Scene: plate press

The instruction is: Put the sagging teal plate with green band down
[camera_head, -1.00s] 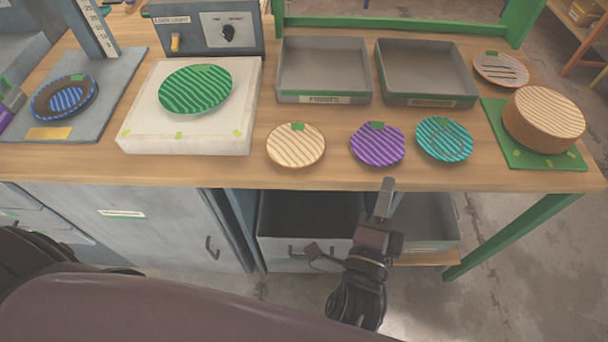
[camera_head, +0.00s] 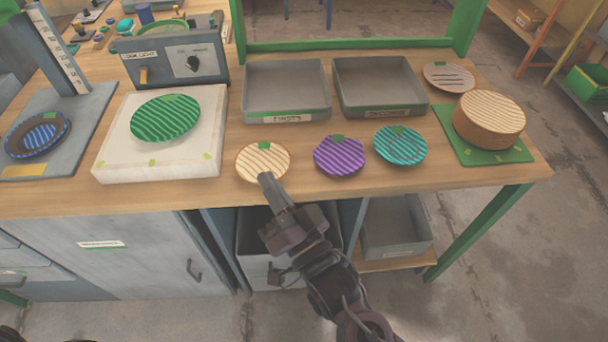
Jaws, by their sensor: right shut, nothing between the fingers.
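The teal striped plate (camera_head: 400,147) with a green band at its far rim lies on the wooden table, right of a purple striped plate (camera_head: 339,158). Any sag in it is too slight to tell from here. A cream striped plate (camera_head: 263,160) with a green band lies left of the purple one. My right gripper (camera_head: 266,178) is shut and empty, its tip over the near edge of the cream plate. I cannot tell whether it touches. The teal plate is well to the right of this gripper. My left gripper is out of view.
Two grey trays (camera_head: 287,119) stand behind the plates, the left one labelled FIRSTS. A green striped plate (camera_head: 166,116) lies on a white block (camera_head: 207,157) at left.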

